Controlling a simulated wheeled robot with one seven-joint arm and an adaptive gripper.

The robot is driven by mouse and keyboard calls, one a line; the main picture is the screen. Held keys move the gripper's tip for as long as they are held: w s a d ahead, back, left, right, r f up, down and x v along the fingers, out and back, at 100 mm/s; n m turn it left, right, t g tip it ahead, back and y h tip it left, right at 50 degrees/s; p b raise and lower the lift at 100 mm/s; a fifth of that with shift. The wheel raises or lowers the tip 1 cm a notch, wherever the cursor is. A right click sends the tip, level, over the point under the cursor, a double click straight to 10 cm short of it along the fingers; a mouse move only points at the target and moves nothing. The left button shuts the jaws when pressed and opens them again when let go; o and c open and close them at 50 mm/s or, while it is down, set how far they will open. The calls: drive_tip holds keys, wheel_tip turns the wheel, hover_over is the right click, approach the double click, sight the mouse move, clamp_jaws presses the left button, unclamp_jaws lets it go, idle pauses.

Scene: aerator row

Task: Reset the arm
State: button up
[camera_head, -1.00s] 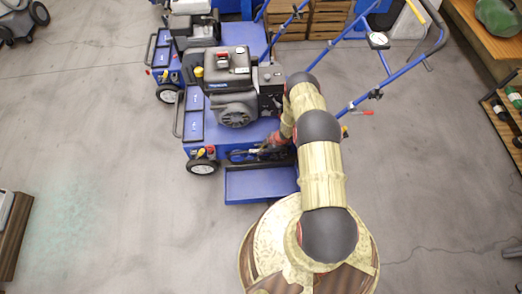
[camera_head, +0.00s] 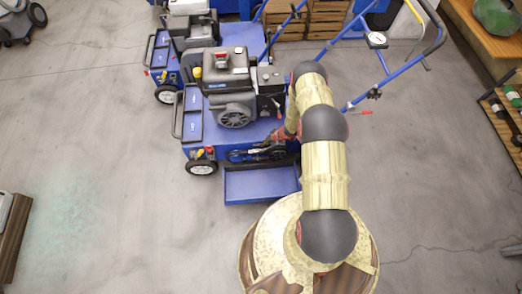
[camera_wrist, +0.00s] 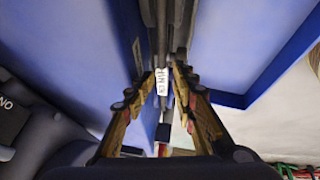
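My gripper (camera_head: 272,148) is low at the front side of the nearer blue aerator (camera_head: 253,118), above the blue tray-like ledge (camera_head: 262,184). In the wrist view, its two fingers (camera_wrist: 165,78) reach forward with a gap between their tips, so it looks partly open. A dark rod with a white lettered tag (camera_wrist: 162,81) shows in line with that gap. I cannot see either finger clearly touching it. Blue panels of the machine stand on both sides of the fingers. In the head view my arm hides part of the machine's right side.
A second blue aerator (camera_head: 172,62) stands behind the first. Blue handlebars (camera_head: 372,91) rise to the right of my arm. Wooden crates (camera_head: 290,22) are at the back, and a wooden bench (camera_head: 480,38) is at the right.

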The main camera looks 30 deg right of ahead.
drive_tip(key=v, duration=0.7)
drive_tip(key=shift+s, duration=0.2)
